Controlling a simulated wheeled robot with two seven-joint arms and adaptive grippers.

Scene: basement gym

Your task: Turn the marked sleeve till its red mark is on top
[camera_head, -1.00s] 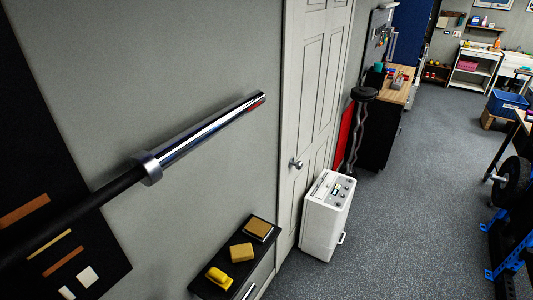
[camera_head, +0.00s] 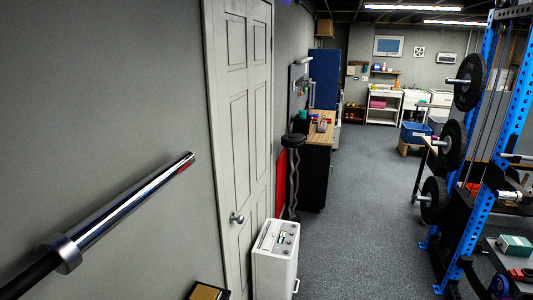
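A chrome barbell sleeve (camera_head: 130,206) with a wide collar (camera_head: 65,253) sticks out along the left wall, on a dark bar that leaves the view at the lower left. A small red patch (camera_head: 184,168) shows on the side of the sleeve near its far end; I cannot tell whether it is the mark or a reflection. Neither of my grippers is in view, and nothing is seen touching the sleeve.
A white door (camera_head: 242,130) and a white boxy unit (camera_head: 275,260) stand beyond the sleeve. A blue rack (camera_head: 484,135) with black plates (camera_head: 468,82) stands at the right. The grey carpet (camera_head: 365,220) between them is clear.

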